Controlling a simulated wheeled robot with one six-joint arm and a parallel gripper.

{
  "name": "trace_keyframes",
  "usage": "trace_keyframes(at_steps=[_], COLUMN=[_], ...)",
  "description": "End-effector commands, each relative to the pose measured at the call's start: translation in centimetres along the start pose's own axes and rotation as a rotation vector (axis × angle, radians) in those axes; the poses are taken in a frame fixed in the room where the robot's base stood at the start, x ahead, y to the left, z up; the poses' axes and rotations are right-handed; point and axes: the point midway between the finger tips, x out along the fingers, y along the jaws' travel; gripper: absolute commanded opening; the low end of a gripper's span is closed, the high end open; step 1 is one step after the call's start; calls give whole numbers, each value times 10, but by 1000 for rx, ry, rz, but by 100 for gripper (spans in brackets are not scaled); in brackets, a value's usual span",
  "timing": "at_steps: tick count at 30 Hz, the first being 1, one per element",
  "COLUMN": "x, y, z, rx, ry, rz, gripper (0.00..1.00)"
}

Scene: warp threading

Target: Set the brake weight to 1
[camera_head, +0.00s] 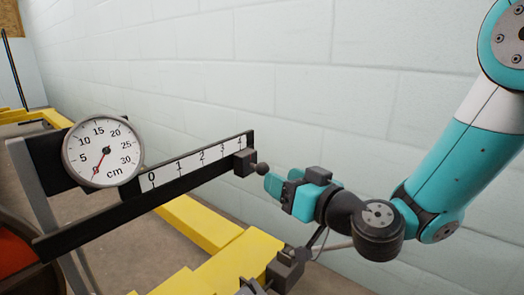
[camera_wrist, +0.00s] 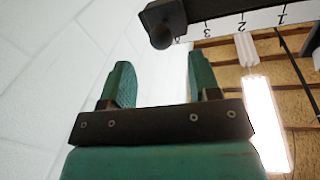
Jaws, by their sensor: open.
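The brake weight (camera_head: 244,163) is a dark block with a round knob (camera_head: 262,169). It sits at the right end of the white numbered scale (camera_head: 190,163), close to the 4 mark. My gripper (camera_head: 272,182) is open and empty, just right of the knob, its fingers pointing towards it. In the wrist view the weight (camera_wrist: 165,14) and its knob (camera_wrist: 163,39) are beyond the fingertips of my gripper (camera_wrist: 160,68), roughly between them but apart. The scale's 1, 2 and 3 show upside down there.
A round dial (camera_head: 102,151) marked in cm stands left of the scale, its red needle pointing down-left. Yellow beams (camera_head: 235,262) run below the black bar. A white block wall (camera_head: 220,70) is behind. The scale between 0 and 3 is clear.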

Motion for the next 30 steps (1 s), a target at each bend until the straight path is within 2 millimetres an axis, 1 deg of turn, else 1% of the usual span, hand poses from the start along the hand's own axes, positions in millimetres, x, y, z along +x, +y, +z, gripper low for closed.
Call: trace_keyframes(at_steps=[1, 6, 9, 15, 23, 24, 26, 27, 29, 30], x=[12, 41, 54, 66, 67, 67, 67, 67, 67, 67], y=[-3, -3, -2, -1, -1, -1, -1, -1, -1, 0], z=[-8, -6, -5, -2, 0, 0, 0, 0, 0, -1], rx=[-1, -1, -1, 0, 0, 0, 0, 0, 0, 0], ry=[-1, 0, 0, 2, 1, 1, 1, 1, 1, 1], rz=[-4, -3, -3, -1, -1, -1, -1, -1, -1, 0], gripper=[56, 56, 56, 56, 56, 52, 38, 29, 15, 6])
